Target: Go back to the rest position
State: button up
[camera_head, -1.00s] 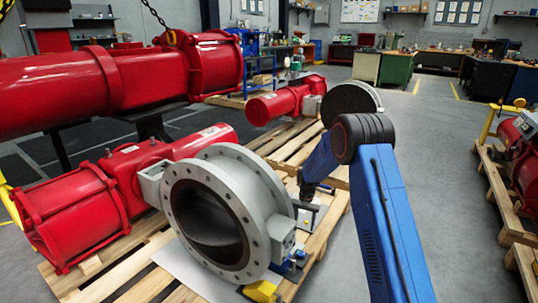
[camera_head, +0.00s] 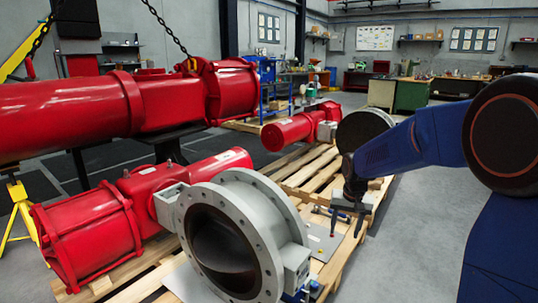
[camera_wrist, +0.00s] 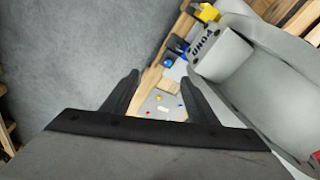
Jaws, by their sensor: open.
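My gripper (camera_head: 347,220) hangs from my blue arm at the right of the head view. It points down over a grey plate (camera_head: 322,243) on the wooden pallet, to the right of the grey valve (camera_head: 262,210). In the wrist view its two dark fingers (camera_wrist: 158,98) stand apart with nothing between them. The plate, with small coloured spots (camera_wrist: 162,104), shows beyond the fingers there. The grey valve body (camera_wrist: 222,55) is at the upper right of the wrist view.
Red actuators (camera_head: 85,235) lie left of the valve, and a large red one (camera_head: 60,115) hangs on chains above. A second pallet (camera_head: 312,172) stands behind. Grey floor (camera_head: 415,225) is clear on the right. A blue part and a yellow part (camera_wrist: 208,12) sit beside the valve.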

jog(key=s+d+r+n+t, duration=0.1)
jog(key=s+r, duration=0.1)
jog(key=s, duration=1)
jog(key=s+d+r+n+t, duration=0.1)
jog(key=s+r, duration=0.1)
jog(key=s, duration=1.1)
jog(key=s+d+r+n, duration=0.1)
jog(key=s+r, duration=0.2)
jog(key=s, duration=0.9)
jog(key=shift+s+t, duration=0.15)
jog(key=shift+t, duration=0.25)
